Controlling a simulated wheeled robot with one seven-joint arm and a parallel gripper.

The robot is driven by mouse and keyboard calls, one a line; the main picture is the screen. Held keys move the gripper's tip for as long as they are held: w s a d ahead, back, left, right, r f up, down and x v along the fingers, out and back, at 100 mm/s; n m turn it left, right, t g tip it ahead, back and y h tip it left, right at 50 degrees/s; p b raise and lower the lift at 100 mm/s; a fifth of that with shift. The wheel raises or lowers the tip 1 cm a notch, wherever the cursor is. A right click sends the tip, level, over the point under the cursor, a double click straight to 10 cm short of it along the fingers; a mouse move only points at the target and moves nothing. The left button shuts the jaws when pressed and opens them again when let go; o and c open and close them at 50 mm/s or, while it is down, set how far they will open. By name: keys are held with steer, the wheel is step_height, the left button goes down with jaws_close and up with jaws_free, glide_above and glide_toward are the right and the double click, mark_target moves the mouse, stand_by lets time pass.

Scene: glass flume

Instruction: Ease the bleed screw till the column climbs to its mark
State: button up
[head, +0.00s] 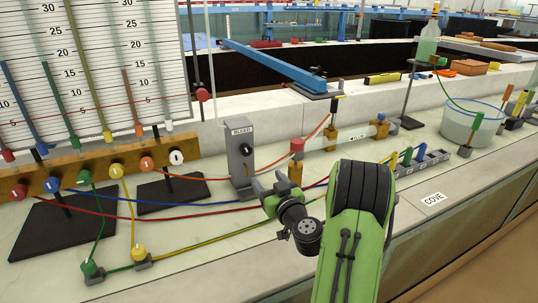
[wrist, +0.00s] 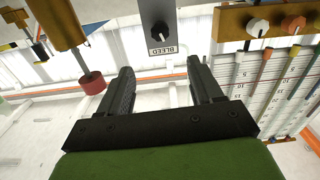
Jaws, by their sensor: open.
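The bleed screw is a black knob (head: 246,149) on the face of a grey upright block (head: 241,170) labelled BLEED. It also shows in the wrist view (wrist: 160,31), beyond my fingertips. My gripper (head: 270,184) is open and empty, low and to the right of the block in the head view. In the wrist view its two fingers (wrist: 163,78) stand apart, pointing toward the block without touching the knob. The scale board (head: 105,20) carries slanted coloured columns: blue, green, tall yellow (head: 88,70), orange and white. A thin red line crosses them. Which column is meant is unclear.
A wooden manifold (head: 70,172) with coloured knobs stands left of the block. Coloured tubes run over the pale bench around my gripper. A red-capped fitting (head: 297,145) stands close to its right. A clear pipe and a water tub (head: 470,125) are farther right.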

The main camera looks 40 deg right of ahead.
steer(key=n, duration=0.1)
steer(key=p, duration=0.9)
glide_toward(247, 151)
steer(key=x, duration=0.8)
steer(key=shift+w+d+f, duration=0.1)
steer(key=shift+w+d, duration=0.05)
steer(key=shift+w, duration=0.15)
